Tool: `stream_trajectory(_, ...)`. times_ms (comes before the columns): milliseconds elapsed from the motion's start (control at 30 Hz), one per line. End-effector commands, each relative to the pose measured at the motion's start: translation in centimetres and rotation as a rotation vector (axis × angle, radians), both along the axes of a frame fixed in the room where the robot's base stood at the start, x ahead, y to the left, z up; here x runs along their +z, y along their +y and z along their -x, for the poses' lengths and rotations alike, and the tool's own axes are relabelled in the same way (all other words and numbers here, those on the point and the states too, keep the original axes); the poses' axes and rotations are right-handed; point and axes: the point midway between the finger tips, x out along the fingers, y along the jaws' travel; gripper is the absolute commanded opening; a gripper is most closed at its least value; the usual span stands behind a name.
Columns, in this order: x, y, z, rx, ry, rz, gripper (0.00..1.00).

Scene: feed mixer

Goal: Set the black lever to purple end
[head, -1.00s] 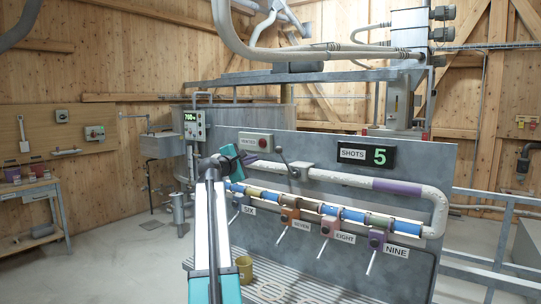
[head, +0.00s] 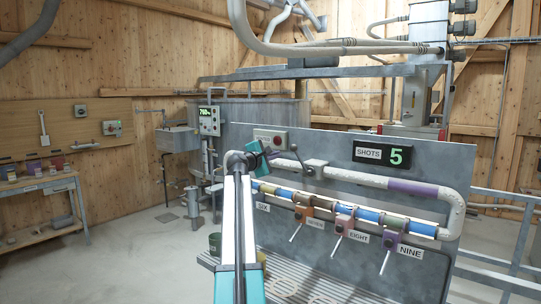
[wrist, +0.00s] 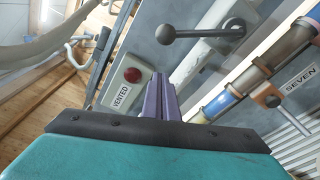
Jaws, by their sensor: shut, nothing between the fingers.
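The black lever (head: 303,157) is a thin rod with a black ball on its end. It stands on a grey bracket on the white pipe (head: 350,178) and tilts up and to the left. A purple band (head: 413,188) wraps the pipe's right part. The pipe's left end is hidden behind my arm. My gripper (head: 273,154) is teal with purple fingers, shut and empty, left of the lever and apart from it. In the wrist view the shut fingers (wrist: 158,88) point toward the panel, and the lever's ball (wrist: 166,34) lies beyond them.
A box with a red button (head: 270,138) marked VENTED is just behind my gripper. Below the pipe run coloured valves labelled SIX to NINE, with the EIGHT valve (head: 344,221) among them. A SHOTS display (head: 397,156) reads 5. A railing stands at right.

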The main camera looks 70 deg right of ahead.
Motion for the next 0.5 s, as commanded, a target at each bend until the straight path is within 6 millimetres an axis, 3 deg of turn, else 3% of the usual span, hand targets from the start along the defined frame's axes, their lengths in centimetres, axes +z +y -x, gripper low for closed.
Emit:
stream_trajectory(400,-0.1,-3.9,0.5,-0.001,0.001,-0.001,0.00)
stream_trajectory(500,0.1,-3.5,1.0,-0.001,0.000,0.000,0.00)
